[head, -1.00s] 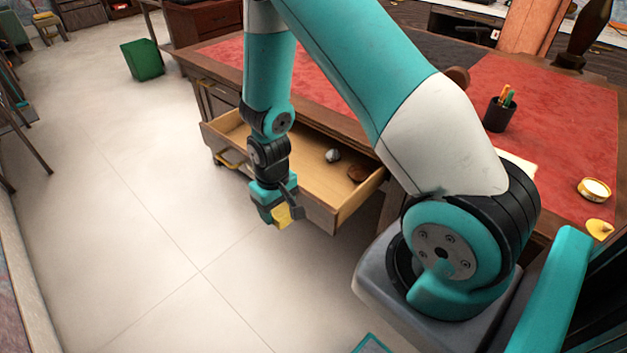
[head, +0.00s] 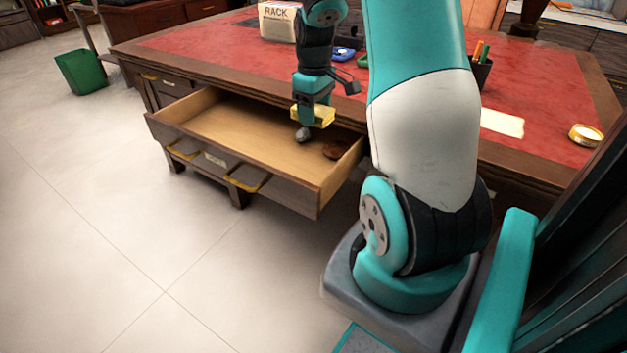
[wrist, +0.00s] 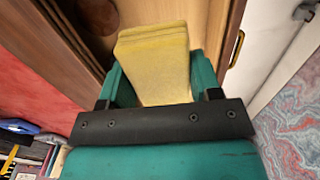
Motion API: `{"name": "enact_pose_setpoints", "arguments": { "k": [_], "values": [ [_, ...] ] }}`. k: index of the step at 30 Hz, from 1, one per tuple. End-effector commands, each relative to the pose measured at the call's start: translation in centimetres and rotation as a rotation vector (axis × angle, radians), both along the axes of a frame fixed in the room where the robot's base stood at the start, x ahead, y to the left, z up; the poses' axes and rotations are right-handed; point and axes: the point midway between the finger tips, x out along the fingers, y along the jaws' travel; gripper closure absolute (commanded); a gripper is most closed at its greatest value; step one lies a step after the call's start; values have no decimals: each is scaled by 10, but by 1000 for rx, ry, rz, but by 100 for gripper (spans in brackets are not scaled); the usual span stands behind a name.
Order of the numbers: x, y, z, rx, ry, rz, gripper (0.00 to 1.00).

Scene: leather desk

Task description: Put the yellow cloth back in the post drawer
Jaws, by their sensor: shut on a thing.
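My gripper (head: 315,116) is shut on the yellow cloth (head: 322,115), a folded block that sticks out from between the fingers. The cloth also fills the middle of the wrist view (wrist: 155,55). In the head view the gripper appears over the back right part of the open drawer (head: 228,128), near the desk's edge. The drawer has a pale wooden floor, brass handles and a label on its front. A grey lump (head: 303,134) shows just below the cloth, and a dark brown round thing (head: 334,151) lies at the drawer's right end. The exact height of the cloth is unclear.
The desk top (head: 200,43) has red leather. The drawer's left and middle floor is clear.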

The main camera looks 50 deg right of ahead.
Motion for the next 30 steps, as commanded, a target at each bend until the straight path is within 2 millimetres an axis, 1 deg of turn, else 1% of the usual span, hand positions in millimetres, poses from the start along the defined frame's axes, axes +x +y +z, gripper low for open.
{"name": "enact_pose_setpoints", "arguments": {
  "k": [1,3,9,12,15,20,23,27,30],
  "values": [
    [-1,1,-17,5,6,0,61],
    [-1,1,-38,5,6,0,61],
    [-1,1,-94,4,5,0,61],
    [0,1,-115,3,4,0,61],
    [0,1,-128,2,2,-1,61],
    [0,1,-138,1,1,-1,61],
    [0,1,-151,2,2,-1,61],
    [0,1,-173,3,3,-1,61],
    [1,1,-177,0,0,-1,61]
  ]
}}
